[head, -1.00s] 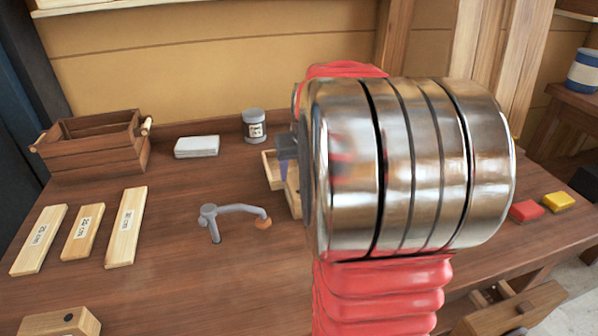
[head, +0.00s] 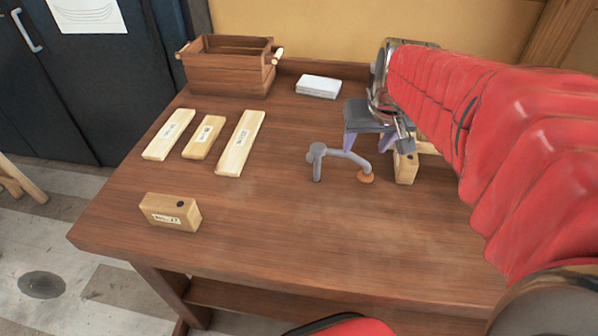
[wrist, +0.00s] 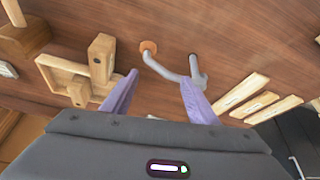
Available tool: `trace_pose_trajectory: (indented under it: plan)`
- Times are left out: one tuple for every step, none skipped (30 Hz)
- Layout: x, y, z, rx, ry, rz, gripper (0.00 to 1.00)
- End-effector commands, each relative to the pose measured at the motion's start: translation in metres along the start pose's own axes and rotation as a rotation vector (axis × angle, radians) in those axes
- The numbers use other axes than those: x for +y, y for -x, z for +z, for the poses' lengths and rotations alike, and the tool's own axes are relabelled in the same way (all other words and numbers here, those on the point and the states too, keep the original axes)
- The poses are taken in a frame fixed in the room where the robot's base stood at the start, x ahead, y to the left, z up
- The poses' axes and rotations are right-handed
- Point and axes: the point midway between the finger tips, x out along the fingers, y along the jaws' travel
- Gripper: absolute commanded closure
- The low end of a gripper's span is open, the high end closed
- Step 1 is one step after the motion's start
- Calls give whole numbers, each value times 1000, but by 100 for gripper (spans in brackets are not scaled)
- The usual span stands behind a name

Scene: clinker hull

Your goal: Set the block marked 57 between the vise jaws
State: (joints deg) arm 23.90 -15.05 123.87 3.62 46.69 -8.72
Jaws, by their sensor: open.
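A light wooden block (head: 170,212) with a dark round spot on top and a white label lies near the bench's front left. Its label is too small to read surely. A second wooden block (head: 405,167) with a dark spot stands near my gripper (head: 368,145); the wrist view shows this block (wrist: 101,57) beside a wooden tray. I cannot read a number on it. My gripper, with pale purple fingers, is open and empty; in the wrist view its fingertips (wrist: 158,82) are apart, with the second block left of them. I cannot make out the vise jaws in the current head view.
A grey metal holdfast (head: 345,154) with an orange pad stands close to my fingers. Several labelled wooden strips (head: 205,137), a wooden crate (head: 228,65) and a white slab (head: 318,86) lie farther back. The front middle of the bench is clear.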

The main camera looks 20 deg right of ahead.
Motion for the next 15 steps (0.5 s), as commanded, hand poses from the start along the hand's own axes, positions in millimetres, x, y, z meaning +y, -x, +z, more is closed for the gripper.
trace_pose_trajectory:
  plan:
    - [-14, 7, 8, 7, 23, -10, 46]
    - [-21, 11, 14, 9, 34, -15, 46]
    - [-30, 15, 20, 12, 48, -22, 46]
    - [-36, 18, 26, 14, 58, -27, 46]
    - [-42, 22, 31, 17, 68, -32, 46]
    - [-50, 26, 39, 20, 83, -39, 46]
    - [-56, 28, 44, 23, 94, -44, 46]
    - [-61, 32, 50, 26, 104, -49, 46]
    - [-68, 35, 58, 28, 118, -56, 46]
    - [-73, 37, 64, 30, 128, -61, 46]
    - [-78, 40, 71, 33, 139, -66, 46]
    - [-84, 43, 79, 36, 153, -73, 46]
    - [-88, 45, 85, 38, 163, -79, 46]
    - [-92, 48, 91, 41, 173, -85, 46]
    - [-98, 50, 100, 44, 187, -92, 46]
